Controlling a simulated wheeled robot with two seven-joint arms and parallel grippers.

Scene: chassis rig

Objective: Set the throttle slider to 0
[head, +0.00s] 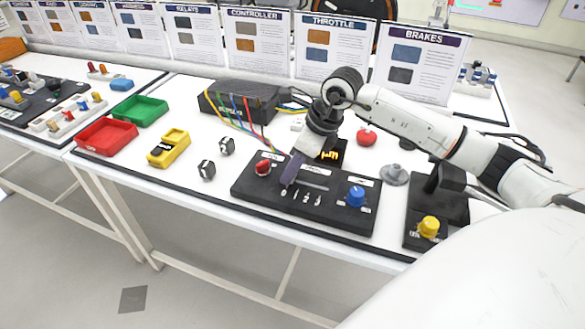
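The black control panel (330,212) lies near the table's front edge. It has a slot (312,187) with white marks below it that look like a row of digits, the leftmost looking like 0. My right gripper (290,178) reaches down from the upper right, and its purple-grey fingertip is over the left end of the slot. The throttle slider's handle is not clearly seen; the fingertip may hide it. I cannot tell whether the fingers are apart or closed. My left gripper is out of view.
The panel also carries a red knob (263,168) and a blue knob (356,196). A second panel with a yellow knob (429,227) is at right. A black box (240,100) with coloured wires stands behind. Left are a yellow meter (168,148), red tray (106,137) and green tray (139,111).

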